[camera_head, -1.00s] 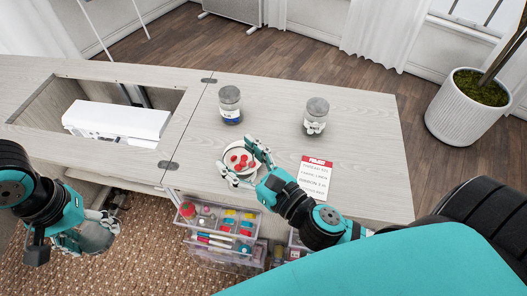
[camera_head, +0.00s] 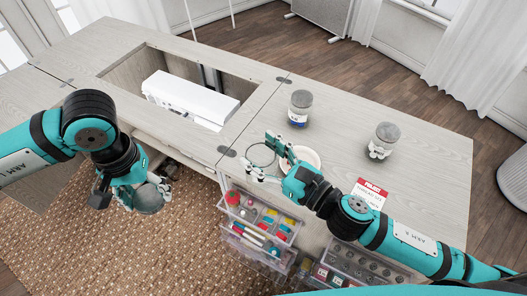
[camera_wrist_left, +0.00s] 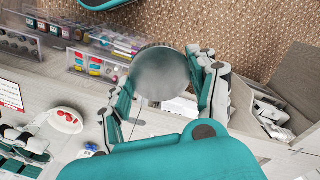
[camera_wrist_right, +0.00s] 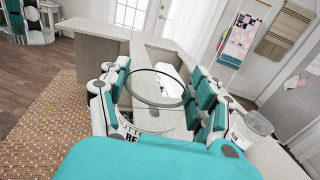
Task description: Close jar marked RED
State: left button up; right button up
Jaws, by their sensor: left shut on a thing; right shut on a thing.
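My right gripper (camera_head: 268,162) is shut on an open clear glass jar (camera_head: 262,152). In the right wrist view the open rim of the jar (camera_wrist_right: 157,88) is between the fingers, and its label (camera_wrist_right: 132,131) reads partly "BUTTO… RE". The jar is beside a white dish (camera_head: 314,158) on the cabinet top. Red buttons (camera_wrist_left: 67,118) lie in the dish in the left wrist view. My left gripper (camera_head: 152,190) is shut on a round grey lid (camera_head: 149,199), in front of the cabinet. The lid (camera_wrist_left: 160,73) also shows between the fingers in the left wrist view. Lid and jar are apart.
A lidded jar with a blue label (camera_head: 300,108) and another lidded jar (camera_head: 384,140) stand on the cabinet top (camera_head: 345,115). A list card (camera_head: 370,193) lies near the front edge. Clear drawers (camera_head: 262,220) stick out below. A white sewing machine (camera_head: 190,98) sits in the recess.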

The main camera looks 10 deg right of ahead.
pick_arm(q)
jog(key=w+d+r+m, duration=0.1)
jog(key=w+d+r, duration=0.2)
jog(key=d, duration=0.4)
jog(key=w+d+r+m, duration=0.2)
jog(key=w+d+r, duration=0.1)
jog(key=d, duration=0.3)
jog(key=m, duration=0.2)
send_near(261, 144)
jog(key=s, duration=0.2)
jog(key=shift+s+a+r, duration=0.1)
jog(key=shift+s+a, duration=0.05)
jog(key=shift+s, duration=0.15)
jog(key=shift+f, duration=2.05)
jog(key=shift+f, duration=0.85)
jog(key=shift+f, duration=0.55)
jog(key=shift+a+f, duration=0.1)
jog(key=shift+f, duration=0.15)
jog(key=shift+c, duration=0.9)
